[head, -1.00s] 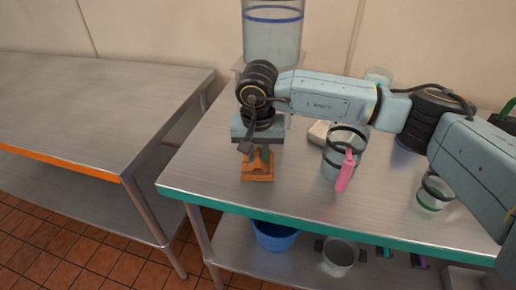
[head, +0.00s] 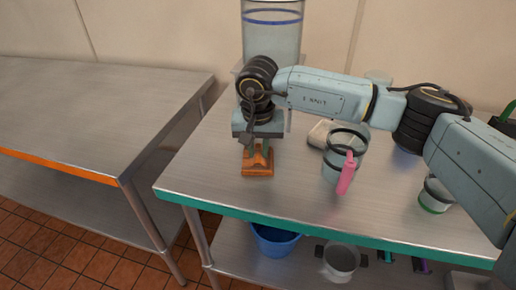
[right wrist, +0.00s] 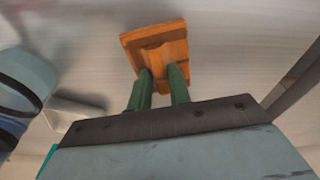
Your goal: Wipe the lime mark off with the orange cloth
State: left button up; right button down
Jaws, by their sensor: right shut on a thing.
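The orange cloth (head: 257,170) looks like a folded orange pad with a raised grip. It sits at the left part of the steel table with the teal edge (head: 330,237) and appears to touch the top. My right gripper (head: 257,150) points down from above and is shut on the cloth's raised middle. In the right wrist view the green fingers (right wrist: 161,75) hold the orange cloth (right wrist: 178,50) between them. No lime mark shows in either view; the cloth and my arm hide part of the tabletop. My left gripper is not in view.
A clear jug with a pink handle (head: 346,172) stands right of the cloth, with a pale block (head: 320,133) behind it. A green-based cup (head: 435,196) is farther right. A large clear container (head: 272,40) stands behind. A gap separates the orange-edged table (head: 60,166).

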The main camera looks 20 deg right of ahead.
jog(key=shift+s, duration=0.1)
jog(key=shift+s+a+r+p, duration=0.15)
jog(key=shift+s+a, duration=0.1)
jog(key=shift+s, duration=0.3)
jog(key=shift+s+a+f+p, duration=0.1)
jog(key=shift+s+a+p, duration=0.1)
jog(key=shift+s, duration=0.35)
jog(key=shift+w+d+b, duration=0.2)
jog(key=shift+w+b, duration=0.1)
jog(key=shift+w, duration=0.2)
jog(key=shift+w+d+b, duration=0.15)
jog(key=shift+w+b, duration=0.15)
jog(key=shift+w, duration=0.2)
jog(key=shift+w+d, duration=0.25)
jog(key=shift+w, duration=0.05)
jog(key=shift+s+a+f, duration=0.3)
jog(key=shift+s+a, duration=0.05)
jog(key=shift+s, duration=0.35)
